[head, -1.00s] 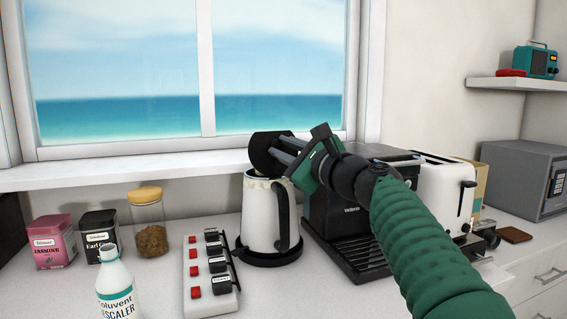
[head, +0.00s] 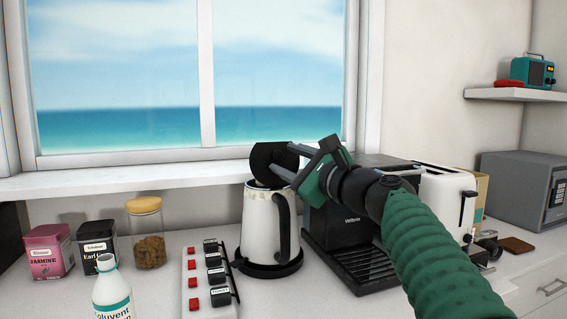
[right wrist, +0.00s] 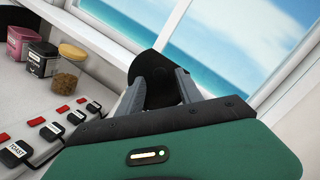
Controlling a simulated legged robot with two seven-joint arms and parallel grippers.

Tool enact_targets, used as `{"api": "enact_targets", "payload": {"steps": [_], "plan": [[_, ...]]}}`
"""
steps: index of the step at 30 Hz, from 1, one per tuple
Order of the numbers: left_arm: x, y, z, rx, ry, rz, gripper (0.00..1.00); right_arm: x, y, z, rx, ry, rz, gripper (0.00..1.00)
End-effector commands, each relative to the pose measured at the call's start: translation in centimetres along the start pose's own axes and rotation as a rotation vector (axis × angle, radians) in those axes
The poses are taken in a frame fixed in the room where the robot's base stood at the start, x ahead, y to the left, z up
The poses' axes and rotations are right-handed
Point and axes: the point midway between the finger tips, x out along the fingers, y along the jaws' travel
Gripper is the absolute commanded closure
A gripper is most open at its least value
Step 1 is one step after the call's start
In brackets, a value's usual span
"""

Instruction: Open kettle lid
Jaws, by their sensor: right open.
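The white kettle (head: 260,225) with a black handle (head: 284,222) stands on its black base (head: 266,266) below the window. Its black lid (head: 268,164) is raised and stands tilted up above the rim. My right gripper (head: 279,172) is open at the lid, its fingers pointing left; the head view does not settle whether they touch it. In the right wrist view the dark lid (right wrist: 160,78) shows between and beyond the two grey fingers (right wrist: 158,92). My left gripper is not in view.
A switch strip (head: 209,275) with red buttons lies left of the kettle. A black coffee machine (head: 345,225) stands close on its right, beside a white toaster (head: 445,205). A descaler bottle (head: 112,292), tins (head: 48,251) and a jar (head: 147,232) stand at left.

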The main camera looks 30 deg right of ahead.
Motion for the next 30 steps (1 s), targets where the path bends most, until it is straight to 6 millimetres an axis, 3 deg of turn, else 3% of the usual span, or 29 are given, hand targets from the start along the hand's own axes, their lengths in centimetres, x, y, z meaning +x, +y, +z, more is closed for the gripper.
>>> {"api": "enact_targets", "payload": {"steps": [1,9,15,20,30], "plan": [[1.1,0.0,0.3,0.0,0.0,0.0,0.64,-1.4,0.3,-0.3,-0.002,0.0,-0.005,0.57],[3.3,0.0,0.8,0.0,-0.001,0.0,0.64,-9.3,0.3,-0.3,0.0,-0.002,-0.004,0.57],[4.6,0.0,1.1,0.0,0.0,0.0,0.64,-13.6,0.4,-0.5,-0.001,-0.001,-0.002,0.57],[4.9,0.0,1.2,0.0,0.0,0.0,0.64,-14.7,0.2,-0.3,0.001,0.0,0.0,0.57],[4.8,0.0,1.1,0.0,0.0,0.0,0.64,-14.7,0.1,-0.2,0.001,0.0,0.0,0.57]]}}
